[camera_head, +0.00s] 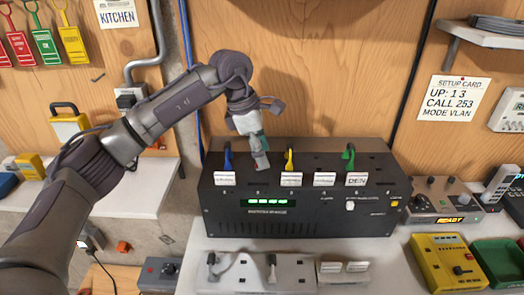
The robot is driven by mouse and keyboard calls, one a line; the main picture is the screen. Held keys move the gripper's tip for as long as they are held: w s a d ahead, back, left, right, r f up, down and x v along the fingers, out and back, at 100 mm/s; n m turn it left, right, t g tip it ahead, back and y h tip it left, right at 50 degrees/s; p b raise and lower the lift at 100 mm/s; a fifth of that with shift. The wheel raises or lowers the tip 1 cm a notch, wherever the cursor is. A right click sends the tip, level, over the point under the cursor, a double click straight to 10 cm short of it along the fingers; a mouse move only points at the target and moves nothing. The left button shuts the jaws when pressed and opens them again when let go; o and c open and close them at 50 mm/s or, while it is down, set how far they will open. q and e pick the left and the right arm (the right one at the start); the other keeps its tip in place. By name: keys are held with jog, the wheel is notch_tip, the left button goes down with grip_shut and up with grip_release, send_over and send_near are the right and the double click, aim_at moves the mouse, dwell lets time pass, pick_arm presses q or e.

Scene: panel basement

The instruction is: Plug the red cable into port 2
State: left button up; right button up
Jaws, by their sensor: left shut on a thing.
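A black switch box (305,205) stands on the white bench with a row of ports along its top. A blue plug (227,156) stands at the far left port, a yellow plug (289,160) near the middle and a green plug (349,157) further right. My left gripper (258,150) points down over the gap between blue and yellow, above the number 2 position. My right gripper is not in view.
White label cards (291,179) stand along the box front. A setup card (459,100) hangs on the wooden wall at right. A grey panel (250,270) with small levers lies in front. A yellow device (446,262) and a green tray (498,262) fill the right front.

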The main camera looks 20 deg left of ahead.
pick_arm(q)
jog(key=shift+f, duration=0.2)
dwell(0.3)
dwell(0.3)
jog(key=o, duration=1.3)
jog(key=shift+r+p, duration=2.1)
jog(key=shift+r, duration=1.7)
